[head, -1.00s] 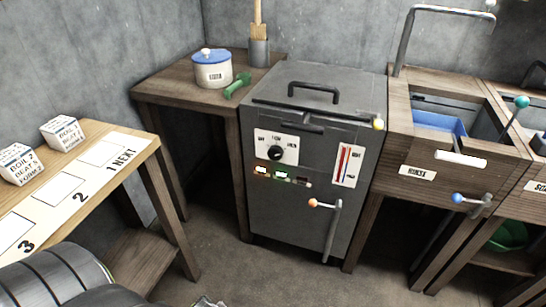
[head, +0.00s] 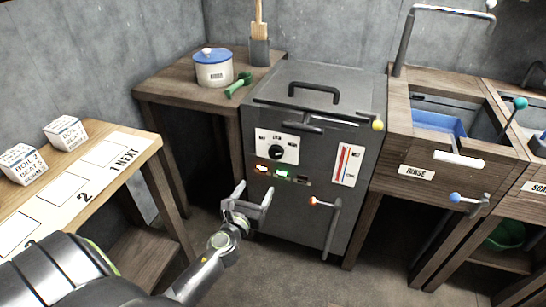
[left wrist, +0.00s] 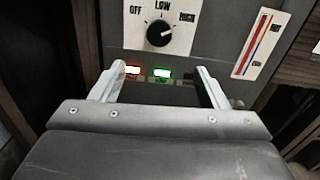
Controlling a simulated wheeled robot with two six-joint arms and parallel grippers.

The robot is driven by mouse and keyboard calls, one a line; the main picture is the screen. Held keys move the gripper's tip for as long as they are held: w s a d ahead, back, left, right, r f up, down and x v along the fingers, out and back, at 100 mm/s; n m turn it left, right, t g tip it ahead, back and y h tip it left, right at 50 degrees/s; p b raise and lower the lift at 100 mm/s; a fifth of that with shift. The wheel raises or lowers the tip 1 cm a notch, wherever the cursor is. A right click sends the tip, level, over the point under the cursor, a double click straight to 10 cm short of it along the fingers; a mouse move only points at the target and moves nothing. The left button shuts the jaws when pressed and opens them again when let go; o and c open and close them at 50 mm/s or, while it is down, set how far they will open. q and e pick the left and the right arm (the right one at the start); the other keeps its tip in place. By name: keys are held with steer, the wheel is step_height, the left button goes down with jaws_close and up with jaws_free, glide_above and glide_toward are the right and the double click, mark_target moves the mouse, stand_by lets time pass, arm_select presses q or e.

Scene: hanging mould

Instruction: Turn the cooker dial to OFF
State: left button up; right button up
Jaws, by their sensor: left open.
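The cooker (head: 318,215) is a dark grey box with a lid handle on top. Its round black dial (head: 277,152) sits on a white plate on the front. In the left wrist view the dial (left wrist: 160,33) has OFF, LOW and HIGH around it; its pale mark points to the right, towards HIGH. My left gripper (head: 254,192) is open and empty, in front of the cooker and below the dial. In the left wrist view its two fingers (left wrist: 160,75) stand apart below the dial, touching nothing that I can see. My right gripper is not in view.
Lit indicators (left wrist: 162,73) sit under the dial, and a red-and-blue gauge (head: 347,165) is to its right. An orange-knobbed lever (head: 330,225) sticks out lower right. A wooden table (head: 150,150) stands left, a rinse sink (head: 440,185) right.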

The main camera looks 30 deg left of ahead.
arm_select(q)
glide_toward(275, 154)
steer(key=b+x, duration=0.2)
steer(key=x, duration=0.4)
steer(key=shift+w+a+f, duration=0.1)
steer(key=shift+w+f, duration=0.05)
steer(key=shift+w, duration=0.15)
steer(key=shift+b+x, duration=0.3)
steer(key=shift+x, duration=0.7)
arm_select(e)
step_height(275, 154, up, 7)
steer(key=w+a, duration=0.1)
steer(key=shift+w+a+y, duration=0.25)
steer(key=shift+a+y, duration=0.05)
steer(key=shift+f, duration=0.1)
arm_select(q)
steer(key=c, duration=1)
